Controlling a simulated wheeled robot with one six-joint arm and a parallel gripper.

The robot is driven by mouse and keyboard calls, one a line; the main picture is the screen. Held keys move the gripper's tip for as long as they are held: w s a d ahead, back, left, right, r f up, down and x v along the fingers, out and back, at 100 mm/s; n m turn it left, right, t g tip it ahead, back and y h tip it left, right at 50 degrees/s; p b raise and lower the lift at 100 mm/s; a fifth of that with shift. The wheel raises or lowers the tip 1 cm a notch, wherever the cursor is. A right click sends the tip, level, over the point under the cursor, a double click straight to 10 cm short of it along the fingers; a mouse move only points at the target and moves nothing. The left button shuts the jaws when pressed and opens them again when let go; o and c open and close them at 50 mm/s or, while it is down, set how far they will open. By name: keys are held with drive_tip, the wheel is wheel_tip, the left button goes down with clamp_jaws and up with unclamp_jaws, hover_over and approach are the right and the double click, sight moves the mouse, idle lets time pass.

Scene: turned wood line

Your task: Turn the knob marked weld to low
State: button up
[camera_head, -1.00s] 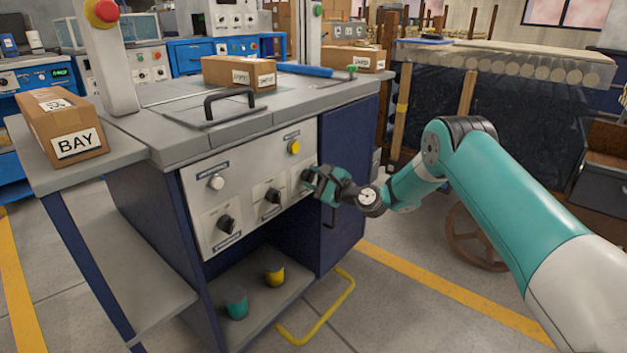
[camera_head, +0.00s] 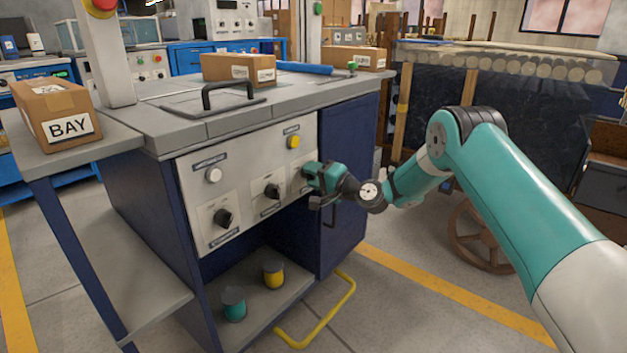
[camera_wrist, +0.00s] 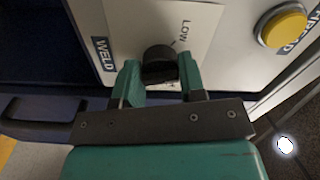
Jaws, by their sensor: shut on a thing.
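The black weld knob (camera_wrist: 159,62) sits on a pale plate with a "WELD" label (camera_wrist: 103,53) and a "LOW" mark (camera_wrist: 184,32) in the wrist view. My gripper (camera_wrist: 158,82) has one teal finger on each side of the knob and is shut on it. In the head view my gripper (camera_head: 310,178) reaches the right end of the control panel (camera_head: 240,215) and hides most of this knob. The pointer direction of the knob is hard to make out.
Two other black knobs, one in the middle (camera_head: 272,191) and one at left (camera_head: 223,218), are on the same panel. A white button (camera_head: 213,175) and a yellow button (camera_head: 293,142) are above them. A yellow floor rail (camera_head: 325,318) stands below.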

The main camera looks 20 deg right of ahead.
drive_tip(key=n+b, duration=0.2)
drive_tip(key=n, duration=0.1)
drive_tip(key=n+b, duration=0.1)
drive_tip(key=shift+f+n, duration=0.3)
drive_tip(key=shift+r+n+b, duration=0.1)
drive_tip(key=shift+n+b, duration=1.55)
drive_tip(key=shift+n, duration=0.55)
drive_tip(key=o, duration=0.9)
drive_tip(key=shift+d+r, duration=0.1)
drive_tip(key=shift+s, duration=0.1)
drive_tip(key=p+v, duration=0.1)
drive_tip(key=v, duration=1.6)
drive_tip(key=shift+d, duration=0.1)
